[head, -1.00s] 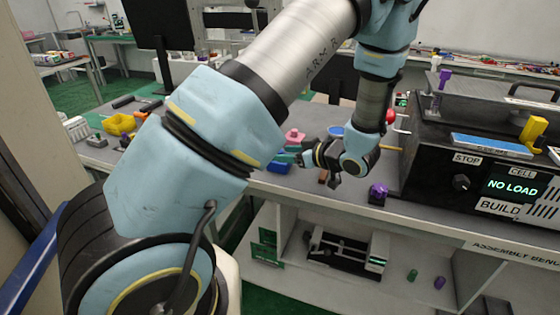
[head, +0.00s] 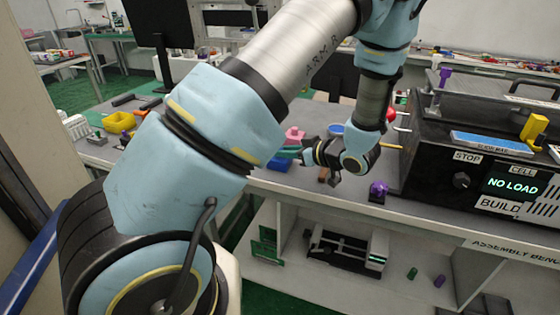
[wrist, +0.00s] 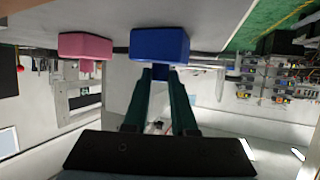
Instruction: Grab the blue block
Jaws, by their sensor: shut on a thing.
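The blue block (head: 280,164) is near the front edge of the bench, just below and left of my gripper (head: 290,152) in the head view. In the wrist view the blue block (wrist: 158,45) fills the space beyond the fingertips. My gripper (wrist: 160,76) has dark green fingers, shut on a small blue part that sticks out from the block between the tips. I cannot tell whether the block is clear of the bench top.
A pink block (head: 294,135) stands close behind the blue one and shows to its left in the wrist view (wrist: 85,46). A purple piece (head: 378,191) sits at the bench edge on the right. A black control box (head: 440,165) stands further right. A yellow bin (head: 119,122) is far left.

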